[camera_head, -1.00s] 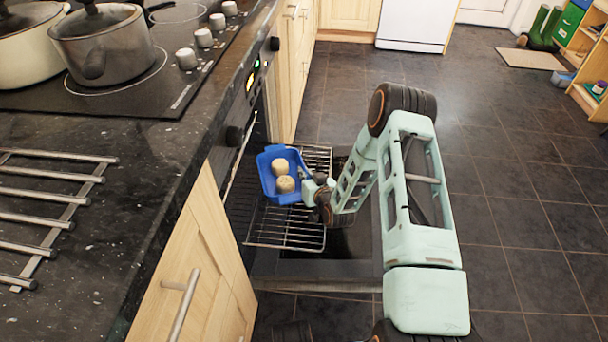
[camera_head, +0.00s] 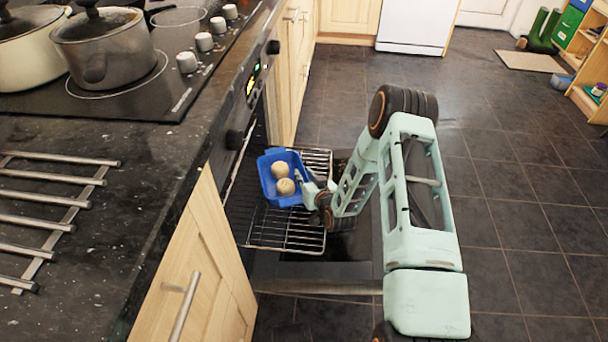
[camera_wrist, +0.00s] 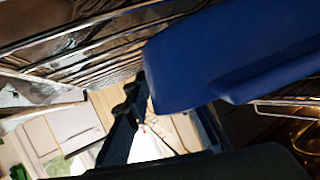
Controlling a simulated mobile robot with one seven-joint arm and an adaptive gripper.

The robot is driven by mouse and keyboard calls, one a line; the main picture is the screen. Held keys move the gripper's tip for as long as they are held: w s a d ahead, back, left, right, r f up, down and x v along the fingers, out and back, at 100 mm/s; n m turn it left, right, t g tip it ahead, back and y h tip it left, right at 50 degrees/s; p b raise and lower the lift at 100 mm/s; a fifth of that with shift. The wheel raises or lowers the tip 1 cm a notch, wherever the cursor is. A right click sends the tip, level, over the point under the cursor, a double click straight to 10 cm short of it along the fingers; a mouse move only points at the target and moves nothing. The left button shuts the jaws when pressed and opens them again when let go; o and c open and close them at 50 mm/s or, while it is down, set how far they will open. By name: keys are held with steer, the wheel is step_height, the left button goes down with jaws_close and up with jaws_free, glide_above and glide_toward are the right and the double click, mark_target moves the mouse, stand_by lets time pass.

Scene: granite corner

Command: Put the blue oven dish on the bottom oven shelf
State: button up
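The blue oven dish (camera_head: 270,187) holds two round pale pieces of food and looks roughly level. My gripper (camera_head: 313,189) is shut on its right edge, at the oven opening. In the wrist view the dish's blue side (camera_wrist: 235,60) fills the upper right, beside a dark finger (camera_wrist: 122,128). A wire oven shelf (camera_head: 290,238) sticks out of the oven, and the dish overlaps it in the head view. I cannot tell whether the dish touches a shelf. Wire bars (camera_wrist: 85,42) show at the upper left of the wrist view. The oven's inside is mostly hidden by the worktop.
The oven door (camera_head: 320,285) is open, folded down below the shelf. The granite worktop (camera_head: 110,200) edges the oven on the left, with a metal rack (camera_head: 60,228) on it. Pots (camera_head: 112,50) stand on the hob. The tiled floor (camera_head: 520,215) at right is clear.

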steer(key=p+v, duration=0.2)
steer(key=v, duration=0.9)
steer(key=shift+s+p, duration=0.25)
steer(key=shift+p, duration=0.05)
steer(key=shift+r, duration=0.1)
